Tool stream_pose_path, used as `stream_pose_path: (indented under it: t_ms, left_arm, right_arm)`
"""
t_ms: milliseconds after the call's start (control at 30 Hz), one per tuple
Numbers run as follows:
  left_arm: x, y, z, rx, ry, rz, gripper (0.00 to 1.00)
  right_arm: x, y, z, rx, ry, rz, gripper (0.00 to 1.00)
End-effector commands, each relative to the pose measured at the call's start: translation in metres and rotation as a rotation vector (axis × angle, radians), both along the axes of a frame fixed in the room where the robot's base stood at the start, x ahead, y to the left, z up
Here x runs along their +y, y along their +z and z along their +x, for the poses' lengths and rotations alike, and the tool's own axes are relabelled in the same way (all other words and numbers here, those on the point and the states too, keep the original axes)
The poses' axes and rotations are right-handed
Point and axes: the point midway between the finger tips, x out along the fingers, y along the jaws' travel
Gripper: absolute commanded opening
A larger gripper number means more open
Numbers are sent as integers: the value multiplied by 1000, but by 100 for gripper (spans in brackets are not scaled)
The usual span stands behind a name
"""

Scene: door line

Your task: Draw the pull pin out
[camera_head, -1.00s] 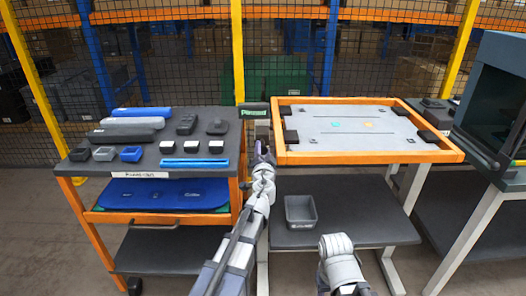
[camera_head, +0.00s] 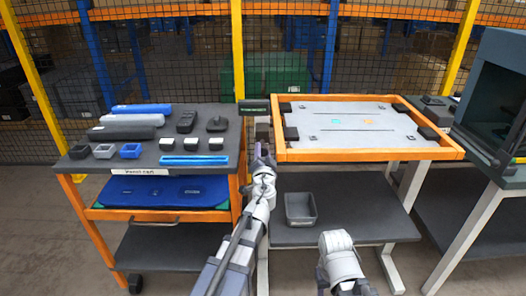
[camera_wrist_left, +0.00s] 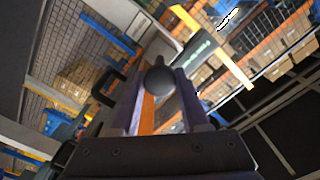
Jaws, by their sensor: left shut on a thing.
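My left gripper (camera_head: 262,152) is beside the near left corner of the orange-framed fixture (camera_head: 372,155), just below a small dark sign with green lettering (camera_head: 253,108). In the left wrist view a dark round knob, taken to be the pull pin's (camera_wrist_left: 158,80), sits between the fingers of the left gripper (camera_wrist_left: 157,95), which are shut on it. The pin's shaft is hidden behind the knob and fingers. I cannot tell how far it sits in its hole. The sign also shows in the left wrist view (camera_wrist_left: 198,50). My right arm is at the lower right; its gripper is not visible.
A cart (camera_head: 150,172) with dark, grey and blue parts stands at the left. A grey bin (camera_head: 300,208) sits on the shelf below the fixture. A dark cabinet (camera_head: 492,95) stands at the right. A mesh fence runs behind.

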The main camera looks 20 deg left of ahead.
Motion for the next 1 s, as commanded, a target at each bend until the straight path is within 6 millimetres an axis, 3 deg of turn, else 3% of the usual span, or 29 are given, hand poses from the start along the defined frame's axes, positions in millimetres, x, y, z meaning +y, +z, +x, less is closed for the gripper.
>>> stream_pose_path:
  t_ms: [33,67,300,667,1000]
  left_arm:
    - [-1,-1,-3,0,-1,-4,0]
    - [-1,-1,-3,0,-2,-4,48]
    - [-1,-1,-3,0,-2,-3,75]
    - [-1,-1,-5,0,-1,-2,76]
    - [-13,-1,-48,0,-2,-3,76]
  right_arm:
    - [0,-1,0,0,0,0,50]
    - [0,-1,0,0,0,0,50]
    - [0,-1,0,0,0,0,50]
    - [0,0,0,0,0,0,50]
    - [0,-1,0,0,0,0,50]
